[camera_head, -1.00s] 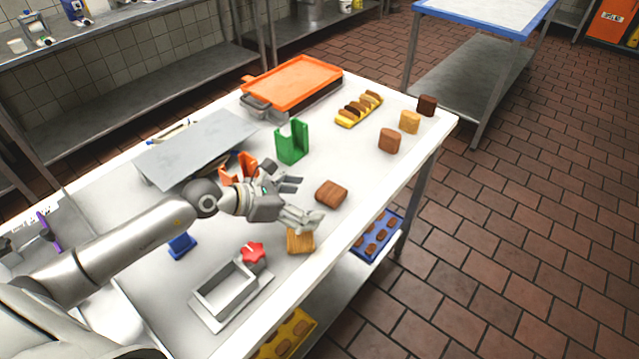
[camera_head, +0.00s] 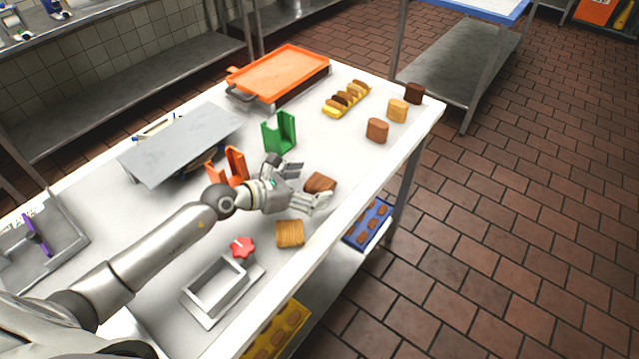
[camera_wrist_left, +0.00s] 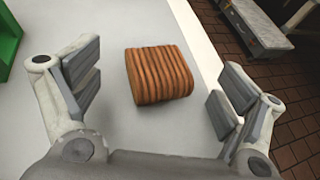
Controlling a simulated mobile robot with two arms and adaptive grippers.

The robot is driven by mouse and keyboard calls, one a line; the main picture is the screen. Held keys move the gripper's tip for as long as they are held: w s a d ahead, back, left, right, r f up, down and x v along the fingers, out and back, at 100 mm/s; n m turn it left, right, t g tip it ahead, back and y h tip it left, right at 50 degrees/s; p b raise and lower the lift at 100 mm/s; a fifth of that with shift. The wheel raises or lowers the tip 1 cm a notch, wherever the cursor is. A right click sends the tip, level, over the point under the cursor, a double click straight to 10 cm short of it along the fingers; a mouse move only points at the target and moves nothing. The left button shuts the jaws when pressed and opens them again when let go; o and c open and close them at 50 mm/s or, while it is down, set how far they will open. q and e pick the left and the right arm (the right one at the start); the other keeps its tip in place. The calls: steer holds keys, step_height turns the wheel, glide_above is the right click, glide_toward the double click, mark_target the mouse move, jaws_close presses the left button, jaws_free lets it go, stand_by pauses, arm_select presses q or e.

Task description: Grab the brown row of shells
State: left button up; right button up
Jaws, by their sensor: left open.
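The brown row of shells (camera_head: 319,182) lies on the white table near its right edge, and my left gripper partly covers it in the head view. In the left wrist view the brown row (camera_wrist_left: 159,74) is a ridged, striped block, centred ahead of the open fingers and touching neither. My left gripper (camera_head: 306,185) is open and empty, with one finger pair on each side of the row's near end. A lighter tan row of shells (camera_head: 290,233) lies nearer on the table. My right gripper is not in view.
A green holder (camera_head: 279,133) and an orange holder (camera_head: 229,167) stand left of the brown row. A red star-shaped thing (camera_head: 242,247) and a metal frame (camera_head: 222,287) are nearer. Several blocks, including a reddish-brown one (camera_head: 377,131), stand farther along. The table's right edge is close.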

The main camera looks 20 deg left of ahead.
mark_target(317, 184)
arm_select(q)
steer(key=x, duration=0.3)
steer(key=shift+w+d, duration=0.1)
steer(key=shift+w, duration=0.05)
steer(key=c, duration=1.4)
